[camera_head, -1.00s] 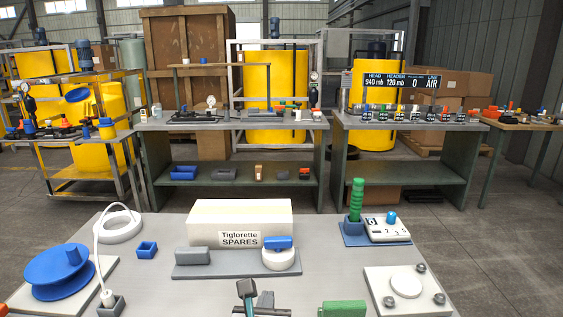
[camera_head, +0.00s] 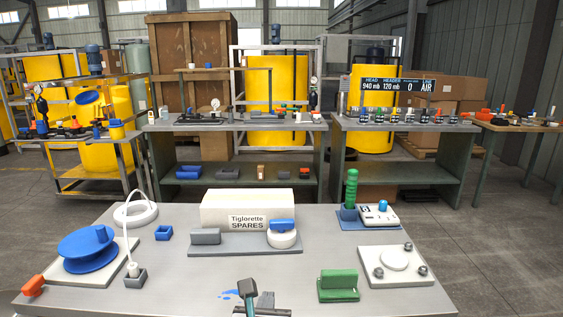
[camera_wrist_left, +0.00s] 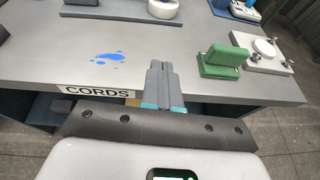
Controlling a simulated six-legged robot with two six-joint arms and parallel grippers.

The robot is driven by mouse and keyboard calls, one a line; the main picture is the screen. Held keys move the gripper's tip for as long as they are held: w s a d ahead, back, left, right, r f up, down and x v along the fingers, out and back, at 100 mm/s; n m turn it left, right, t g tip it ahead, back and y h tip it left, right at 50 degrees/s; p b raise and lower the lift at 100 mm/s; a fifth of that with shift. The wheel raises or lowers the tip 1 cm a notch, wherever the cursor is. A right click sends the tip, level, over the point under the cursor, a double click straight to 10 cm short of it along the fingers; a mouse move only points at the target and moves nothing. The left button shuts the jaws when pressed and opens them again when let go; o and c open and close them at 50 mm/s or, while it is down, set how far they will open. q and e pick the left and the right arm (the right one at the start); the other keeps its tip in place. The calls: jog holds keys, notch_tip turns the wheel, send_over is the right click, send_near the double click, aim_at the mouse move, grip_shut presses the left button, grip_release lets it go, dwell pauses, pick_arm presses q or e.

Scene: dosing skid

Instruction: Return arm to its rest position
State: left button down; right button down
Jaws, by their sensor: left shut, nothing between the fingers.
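My left gripper (camera_head: 257,293) shows at the bottom middle of the head view, at the near edge of the grey table (camera_head: 330,222). In the left wrist view its fingers (camera_wrist_left: 161,70) are closed together with nothing between them. They point over the table edge, beside a blue spill (camera_wrist_left: 107,57) and left of a green block-shaped part (camera_wrist_left: 222,62). I cannot tell whether the fingers touch the table. My right gripper is not in view.
A green part (camera_head: 338,286) and a white plate with knobs (camera_head: 378,272) lie to the right. A white spares box (camera_head: 247,205), a blue reel (camera_head: 88,250), a white cord (camera_head: 128,235) and an orange part (camera_head: 34,286) are on the table. A cords label (camera_wrist_left: 98,92) marks the front edge.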

pick_arm(q)
jog(key=s+a+f+m+g, duration=0.25)
jog(key=f+m, duration=0.55)
jog(key=f, duration=0.4)
jog(key=s+a+f+m+g, duration=0.1)
jog(key=a+f+m+g, duration=0.3)
jog(key=f+m, duration=0.65)
jog(key=s+a+f+m+g+h, duration=0.3)
jog(key=s+f+m+g, duration=0.4)
jog(key=s+f+m, duration=1.1)
notch_tip(320, 180, up, 16)
jog(key=s+n+p, duration=0.2)
jog(key=n+p, duration=0.1)
jog(key=p, duration=1.1)
jog(key=shift+w+d, duration=0.1)
